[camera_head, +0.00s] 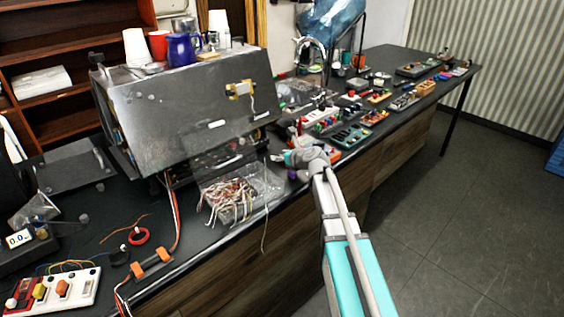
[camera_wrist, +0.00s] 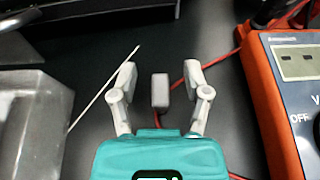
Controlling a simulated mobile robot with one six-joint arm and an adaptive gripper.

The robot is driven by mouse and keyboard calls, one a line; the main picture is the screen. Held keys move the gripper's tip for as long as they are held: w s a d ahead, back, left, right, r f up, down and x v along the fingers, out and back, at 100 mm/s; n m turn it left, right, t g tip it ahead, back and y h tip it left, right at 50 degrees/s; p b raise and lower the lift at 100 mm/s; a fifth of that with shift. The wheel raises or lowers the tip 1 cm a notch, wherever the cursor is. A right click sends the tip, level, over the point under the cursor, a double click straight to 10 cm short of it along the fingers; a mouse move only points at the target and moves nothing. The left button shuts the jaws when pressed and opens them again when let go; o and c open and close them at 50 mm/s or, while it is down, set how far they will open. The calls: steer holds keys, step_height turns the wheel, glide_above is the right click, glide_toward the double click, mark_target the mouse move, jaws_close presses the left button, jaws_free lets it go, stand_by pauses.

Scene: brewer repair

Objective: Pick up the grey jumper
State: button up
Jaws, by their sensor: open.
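A small grey block, which looks like the grey jumper (camera_wrist: 160,90), is on the dark worktop in the wrist view. My gripper (camera_wrist: 160,70) is open, with one grey finger on each side of the block. There are gaps between the block and both fingers; I cannot tell the height difference. In the head view, my gripper (camera_head: 297,158) is over the bench, right of the clear bag of wires. I cannot make out the grey jumper in that view.
An orange multimeter (camera_wrist: 262,110) is close on the right. A red wire (camera_wrist: 222,58) runs behind the right finger. A grey metal box (camera_wrist: 35,120) and a thin white wire (camera_wrist: 104,88) are on the left. A wire bag (camera_head: 232,195) is on the bench.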

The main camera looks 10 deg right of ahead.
jaws_close()
steer(key=shift+r, duration=0.15)
stand_by(0.4)
step_height(320, 180, up, 3)
steer(key=p, duration=0.3)
steer(key=s+r+p, duration=0.9)
steer(key=s+p, duration=0.1)
steer(key=s, duration=0.4)
steer(key=shift+d+r, duration=0.4)
steer(key=shift+d, duration=0.05)
stand_by(0.3)
